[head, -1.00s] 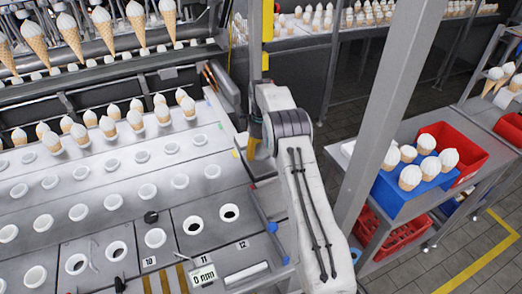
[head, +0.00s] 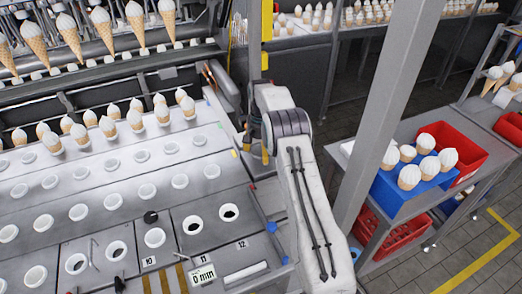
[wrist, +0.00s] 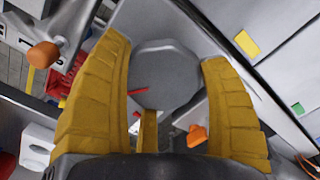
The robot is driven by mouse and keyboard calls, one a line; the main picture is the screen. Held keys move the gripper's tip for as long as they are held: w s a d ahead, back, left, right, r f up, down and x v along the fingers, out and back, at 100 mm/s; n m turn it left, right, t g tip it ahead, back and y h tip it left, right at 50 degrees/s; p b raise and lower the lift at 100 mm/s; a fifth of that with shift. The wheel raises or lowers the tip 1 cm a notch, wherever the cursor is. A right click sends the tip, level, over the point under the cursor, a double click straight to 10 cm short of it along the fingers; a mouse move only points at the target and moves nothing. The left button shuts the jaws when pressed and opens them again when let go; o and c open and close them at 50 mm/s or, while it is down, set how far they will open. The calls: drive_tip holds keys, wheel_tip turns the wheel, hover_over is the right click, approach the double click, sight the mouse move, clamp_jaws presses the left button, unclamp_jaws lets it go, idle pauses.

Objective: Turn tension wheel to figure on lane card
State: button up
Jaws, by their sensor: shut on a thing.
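The tension wheel (wrist: 165,72) is a grey, many-sided knob in the middle of the wrist view. A short red mark (wrist: 138,90) lies near its left edge. The yellow fingers of my gripper (wrist: 165,62) stand on both sides of it and are shut on it. In the head view my gripper (head: 258,145) is mostly hidden by my own arm at the machine's right edge, and the wheel cannot be made out there. The lane card (head: 203,275) is a white plate on the front deck that seems to read "0 mm".
Orange-tipped levers (wrist: 43,54) (wrist: 197,136) sit near the fingers. Rows of cones (head: 135,121) and empty round holders fill the deck at left. A grey post (head: 383,110) rises at right, before a cart with a blue crate (head: 403,198) and red crates.

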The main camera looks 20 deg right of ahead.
drive_tip(key=m, duration=0.6)
drive_tip(key=shift+s+a+f, duration=0.15)
drive_tip(key=shift+s+a, duration=0.05)
drive_tip(key=shift+a, duration=0.05)
drive_tip(key=m, duration=0.5)
drive_tip(key=shift+w+m+p, duration=0.15)
drive_tip(key=shift+m+p, duration=0.15)
drive_tip(key=shift+m, duration=0.1)
drive_tip(key=m, duration=0.6)
drive_tip(key=shift+w, duration=0.15)
drive_tip(key=m, duration=0.5)
drive_tip(key=shift+w+d+r+m+p, duration=0.1)
drive_tip(key=shift+w+r+m+p, duration=0.2)
drive_tip(key=shift+r+m, duration=0.1)
drive_tip(key=o, duration=0.8)
drive_tip(key=shift+c, duration=0.2)
drive_tip(key=o, duration=0.3)
drive_tip(key=shift+w+f, duration=0.1)
drive_tip(key=shift+o, duration=0.6)
